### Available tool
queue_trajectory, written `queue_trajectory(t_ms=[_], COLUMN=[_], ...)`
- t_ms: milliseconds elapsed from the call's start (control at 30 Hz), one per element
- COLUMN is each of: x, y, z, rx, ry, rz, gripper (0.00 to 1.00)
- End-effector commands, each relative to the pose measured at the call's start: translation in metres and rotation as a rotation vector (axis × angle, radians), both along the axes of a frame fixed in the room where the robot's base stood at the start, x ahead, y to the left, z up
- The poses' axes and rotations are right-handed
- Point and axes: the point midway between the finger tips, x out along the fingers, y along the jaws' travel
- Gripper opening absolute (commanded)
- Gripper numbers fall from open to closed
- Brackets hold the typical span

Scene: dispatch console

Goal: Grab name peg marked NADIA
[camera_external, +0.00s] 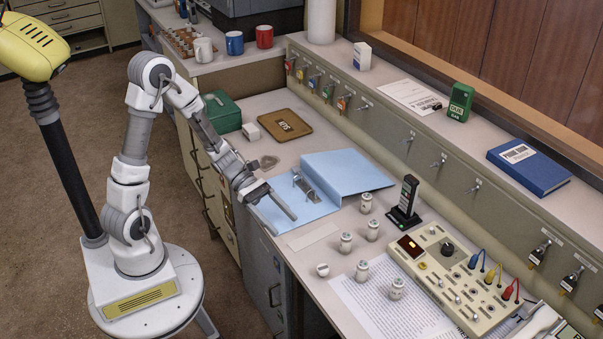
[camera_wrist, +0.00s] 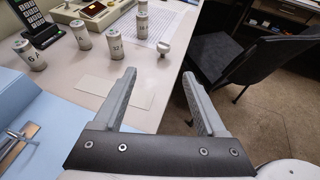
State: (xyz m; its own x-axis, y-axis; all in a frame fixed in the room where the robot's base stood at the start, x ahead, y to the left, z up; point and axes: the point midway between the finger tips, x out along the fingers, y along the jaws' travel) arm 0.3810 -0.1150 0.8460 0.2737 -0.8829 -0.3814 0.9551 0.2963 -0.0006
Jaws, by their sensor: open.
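My gripper (camera_external: 285,226) is open and empty, above the desk's front edge by the open blue folder (camera_external: 345,172). In the wrist view its two fingers (camera_wrist: 158,75) spread over the desk edge, with nothing between them. Several white cylinders with small dark marks stand on the desk to the right, one here (camera_external: 346,242); the wrist view shows them beyond the fingers (camera_wrist: 115,44). A smaller white knob-like piece (camera_external: 322,269) is near them. A wooden rack (camera_external: 180,40) of small pegs sits at the far left. I cannot read NADIA on anything.
A black handset (camera_external: 405,200) stands in a cradle beside a cream control box (camera_external: 450,275) with coloured cables. White, blue and red mugs (camera_external: 264,36) are near the rack. A green box (camera_external: 222,112) and brown board (camera_external: 285,125) lie left. A dark chair (camera_wrist: 245,65) stands past the desk.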

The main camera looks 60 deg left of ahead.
Motion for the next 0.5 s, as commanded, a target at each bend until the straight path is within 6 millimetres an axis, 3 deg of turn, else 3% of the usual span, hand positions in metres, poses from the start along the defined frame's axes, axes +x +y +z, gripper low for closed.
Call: queue_trajectory(t_ms=[500], x=[0.026], y=[-0.09], z=[-0.042], rx=[-0.001], ry=[0.002], rz=[-0.005], gripper=[0.74])
